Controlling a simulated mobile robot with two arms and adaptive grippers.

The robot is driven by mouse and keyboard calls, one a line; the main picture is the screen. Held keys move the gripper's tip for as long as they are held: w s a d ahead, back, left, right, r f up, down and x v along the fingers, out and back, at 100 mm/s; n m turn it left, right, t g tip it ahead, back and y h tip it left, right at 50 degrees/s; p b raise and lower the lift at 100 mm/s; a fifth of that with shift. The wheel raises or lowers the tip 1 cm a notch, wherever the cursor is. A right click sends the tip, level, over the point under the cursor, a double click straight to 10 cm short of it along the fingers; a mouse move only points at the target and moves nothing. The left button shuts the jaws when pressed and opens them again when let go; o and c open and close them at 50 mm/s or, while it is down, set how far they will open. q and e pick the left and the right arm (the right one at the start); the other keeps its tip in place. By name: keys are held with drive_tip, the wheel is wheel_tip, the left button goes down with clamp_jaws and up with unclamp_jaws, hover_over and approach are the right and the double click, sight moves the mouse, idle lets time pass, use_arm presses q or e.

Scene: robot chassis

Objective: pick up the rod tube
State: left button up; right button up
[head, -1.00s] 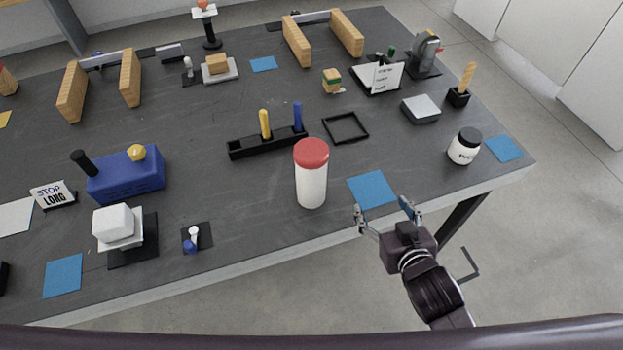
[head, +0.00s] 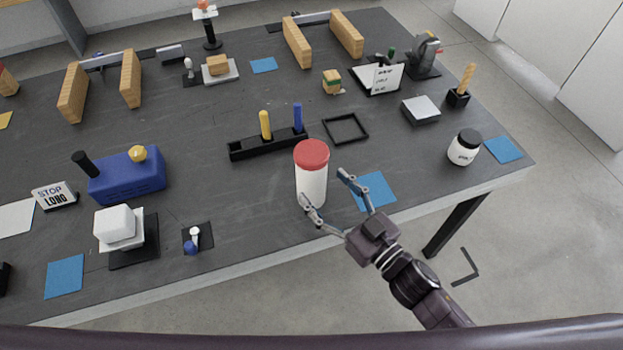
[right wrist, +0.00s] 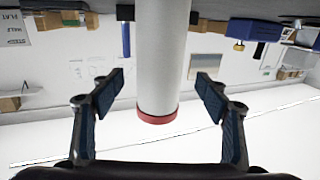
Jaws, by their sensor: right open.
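The rod tube (head: 312,180), a white cylinder with a red lid, stands upright near the front edge of the table. In the right wrist view the rod tube (right wrist: 161,50) appears upside down, centred in the gap between the two fingers. My right gripper (head: 323,185) is open and empty. In the head view one fingertip overlaps the tube's lower front and the other is at its right side. I see no clear contact with the tube. In the right wrist view the gripper (right wrist: 161,78) shows a finger on each side. My left gripper is not in view.
A blue square mat (head: 375,191) lies right of the tube. A black holder (head: 245,151) with a yellow and a blue peg stands behind it, near an empty black frame (head: 345,128). A white jar (head: 463,151) stands farther right.

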sight(312, 174)
drive_tip(key=p+x, duration=0.1)
drive_tip(key=x, duration=0.3)
drive_tip(key=shift+w+a+r, duration=0.1)
drive_tip(key=shift+w, duration=0.15)
drive_tip(key=shift+w+a, duration=0.3)
drive_tip(key=shift+w, duration=0.1)
drive_tip(key=c, duration=1.4)
